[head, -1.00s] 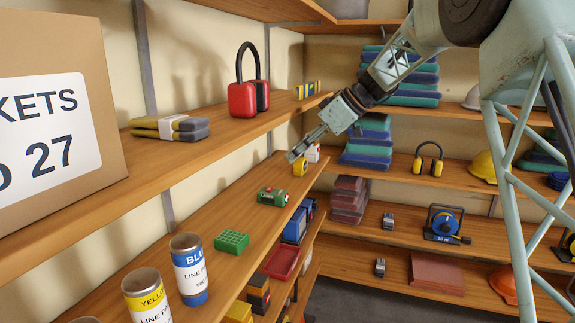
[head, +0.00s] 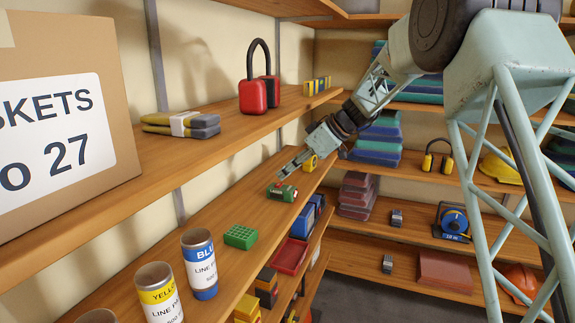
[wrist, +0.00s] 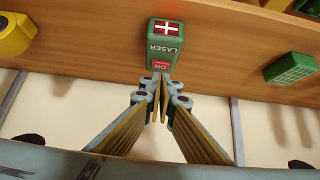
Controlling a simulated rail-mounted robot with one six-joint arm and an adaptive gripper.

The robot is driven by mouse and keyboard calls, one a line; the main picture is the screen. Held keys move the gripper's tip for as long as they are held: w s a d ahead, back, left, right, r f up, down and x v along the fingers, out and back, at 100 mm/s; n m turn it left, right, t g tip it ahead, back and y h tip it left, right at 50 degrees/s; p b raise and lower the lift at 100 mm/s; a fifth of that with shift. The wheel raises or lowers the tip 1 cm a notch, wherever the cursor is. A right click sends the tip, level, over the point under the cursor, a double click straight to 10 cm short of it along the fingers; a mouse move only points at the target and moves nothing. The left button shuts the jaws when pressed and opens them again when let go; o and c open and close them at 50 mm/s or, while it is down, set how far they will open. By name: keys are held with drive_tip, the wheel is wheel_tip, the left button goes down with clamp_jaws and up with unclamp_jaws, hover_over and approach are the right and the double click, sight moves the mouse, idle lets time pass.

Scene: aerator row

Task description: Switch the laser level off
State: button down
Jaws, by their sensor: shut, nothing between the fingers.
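The laser level (head: 283,192) is a small green box on the left middle shelf. In the wrist view the laser level (wrist: 163,46) shows a red top with a white cross, the word LASER, and a red part marked ON at its near end. My gripper (head: 283,176) is at the laser level in the head view. In the wrist view my gripper (wrist: 161,80) is shut and empty, with its tips at the ON end. The tips partly cover that end, and I cannot tell whether they touch it.
A green block (head: 240,237) lies nearer on the same shelf, and a yellow tape measure (head: 311,163) stands farther along. Two cans, yellow (head: 160,292) and blue (head: 200,264), stand in front. The upper shelf (head: 200,160) overhangs at left.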

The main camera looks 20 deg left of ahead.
sight(279, 185)
drive_tip(key=shift+f, duration=1)
drive_tip(key=shift+f, duration=0.15)
